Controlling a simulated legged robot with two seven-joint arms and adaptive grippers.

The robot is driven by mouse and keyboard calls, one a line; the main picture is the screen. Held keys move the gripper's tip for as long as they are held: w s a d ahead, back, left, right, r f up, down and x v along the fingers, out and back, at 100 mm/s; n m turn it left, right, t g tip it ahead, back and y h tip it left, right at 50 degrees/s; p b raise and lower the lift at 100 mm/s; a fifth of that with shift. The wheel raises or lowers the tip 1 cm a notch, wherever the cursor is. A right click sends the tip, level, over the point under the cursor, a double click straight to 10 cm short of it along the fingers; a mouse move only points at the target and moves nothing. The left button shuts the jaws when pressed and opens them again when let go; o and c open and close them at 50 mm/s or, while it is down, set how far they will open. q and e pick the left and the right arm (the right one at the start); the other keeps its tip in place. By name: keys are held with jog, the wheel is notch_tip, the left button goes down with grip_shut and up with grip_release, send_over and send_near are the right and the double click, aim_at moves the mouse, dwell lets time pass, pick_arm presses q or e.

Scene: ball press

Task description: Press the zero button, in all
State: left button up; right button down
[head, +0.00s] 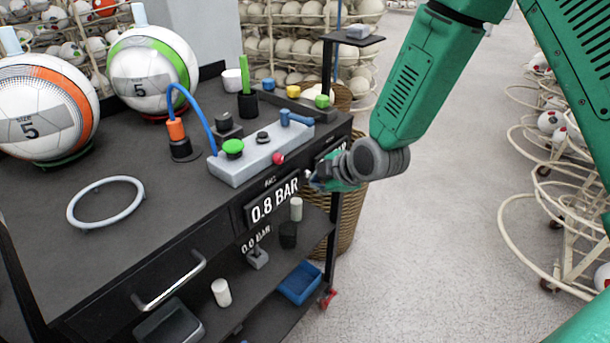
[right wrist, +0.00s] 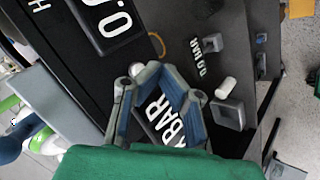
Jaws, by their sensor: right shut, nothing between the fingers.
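A grey control box (head: 262,150) sits on the dark cart top, with a green knob (head: 233,147), a black knob, a blue lever (head: 296,118) and a red button (head: 279,158) on its front right edge. I cannot read which button is marked zero. My left gripper is out of view.
Two size 5 balls (head: 148,75) and a white ring (head: 105,200) are on the cart top. A drawer handle (head: 170,283) sticks out.

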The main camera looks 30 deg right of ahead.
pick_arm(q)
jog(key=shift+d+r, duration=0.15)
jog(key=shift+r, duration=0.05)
pick_arm(e)
jog(key=shift+w+d+f, duration=0.1)
jog(key=shift+w+d, duration=0.3)
jog(key=shift+w, duration=0.1)
dwell(1.1)
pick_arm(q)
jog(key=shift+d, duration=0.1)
pick_arm(e)
jog(key=shift+d, duration=0.1)
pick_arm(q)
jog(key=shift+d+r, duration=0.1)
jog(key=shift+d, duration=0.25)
pick_arm(e)
jog(key=shift+w+d+f, duration=0.1)
jog(key=shift+w+d, duration=0.1)
jog(key=shift+d, duration=0.05)
jog(key=shift+a, duration=0.1)
